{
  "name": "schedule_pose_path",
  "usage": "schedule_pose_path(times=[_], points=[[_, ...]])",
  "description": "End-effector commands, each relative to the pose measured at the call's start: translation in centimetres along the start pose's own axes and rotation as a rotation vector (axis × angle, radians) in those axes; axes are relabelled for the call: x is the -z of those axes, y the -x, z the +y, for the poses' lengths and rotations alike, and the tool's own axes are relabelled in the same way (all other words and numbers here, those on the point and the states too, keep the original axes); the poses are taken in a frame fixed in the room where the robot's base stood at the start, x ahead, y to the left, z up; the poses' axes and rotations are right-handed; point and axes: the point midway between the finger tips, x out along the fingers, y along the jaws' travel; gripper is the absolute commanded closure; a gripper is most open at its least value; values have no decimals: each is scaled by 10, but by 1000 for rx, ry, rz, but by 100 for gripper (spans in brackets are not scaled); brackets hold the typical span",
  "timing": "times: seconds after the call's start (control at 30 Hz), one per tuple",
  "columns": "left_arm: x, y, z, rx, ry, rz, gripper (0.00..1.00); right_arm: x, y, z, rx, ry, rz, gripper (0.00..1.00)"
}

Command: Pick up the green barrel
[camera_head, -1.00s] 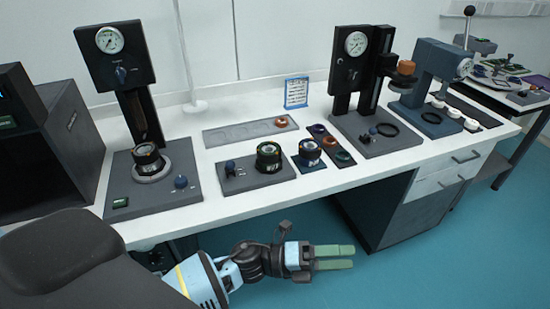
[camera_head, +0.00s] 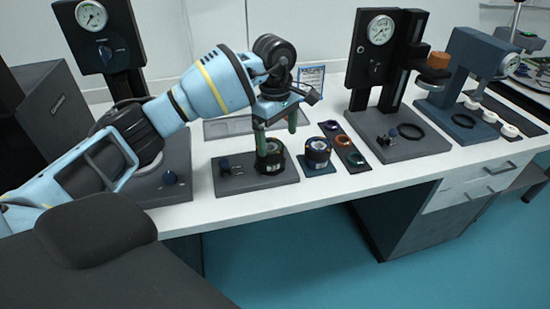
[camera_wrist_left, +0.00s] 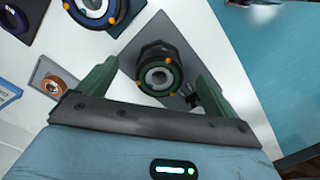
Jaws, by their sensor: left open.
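The green barrel (camera_head: 270,160) is a dark cylinder with a green ring at its top. It stands upright on a dark grey plate (camera_head: 232,182) on the white bench. My left gripper (camera_head: 277,143) points down over it, open, and one green finger hides part of the barrel in the head view. In the left wrist view the barrel (camera_wrist_left: 160,72) lies between the two spread fingers (camera_wrist_left: 158,68), with a gap showing on both sides. I cannot tell whether the fingertips are below its top. My right gripper is not in view.
A blue-ringed barrel (camera_head: 317,152) stands close on the right, beside small coloured rings (camera_head: 341,140). A small knob (camera_head: 224,164) sits left of the green barrel on its plate. Gauge stands rise at the left (camera_head: 98,40) and right (camera_head: 378,50).

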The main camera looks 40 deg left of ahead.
Motion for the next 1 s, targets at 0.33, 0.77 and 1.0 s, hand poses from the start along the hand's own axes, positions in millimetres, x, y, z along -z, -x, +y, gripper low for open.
schedule_pose_path(times=[0.33, 0.77, 1.0], points=[[16, 10, 0, 4, 3, 59, 8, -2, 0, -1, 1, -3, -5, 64], [17, -16, -1, 3, 3, 56, 8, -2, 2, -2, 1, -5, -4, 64], [22, -46, -7, 3, 3, 55, 8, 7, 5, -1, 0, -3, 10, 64]])
